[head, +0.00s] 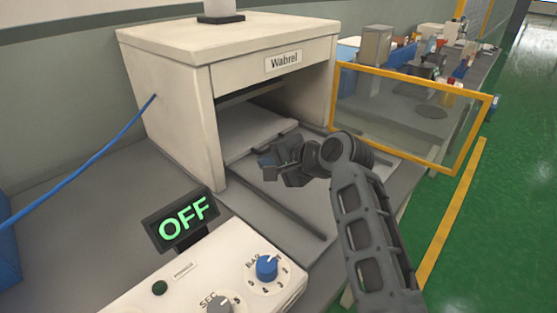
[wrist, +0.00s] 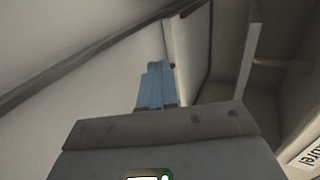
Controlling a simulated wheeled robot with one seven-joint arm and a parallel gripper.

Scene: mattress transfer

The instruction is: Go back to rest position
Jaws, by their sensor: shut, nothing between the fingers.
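My gripper (head: 266,160) is in front of the open mouth of the white Wabrel machine (head: 165,95), above the grey surface before the opening. Its fingers point left in the head view. In the wrist view the blue fingers (wrist: 155,84) are together, with nothing between them. My arm reaches in from the lower right of the head view. A pale flat plate (head: 258,130) lies inside the machine, partly hidden behind the front wall.
The orange-framed clear door (head: 420,115) stands open to the right, close to my arm. A control box (head: 215,270) with knobs and an OFF display (head: 182,220) is in front. A cluttered bench (head: 480,70) runs behind. Green floor lies right.

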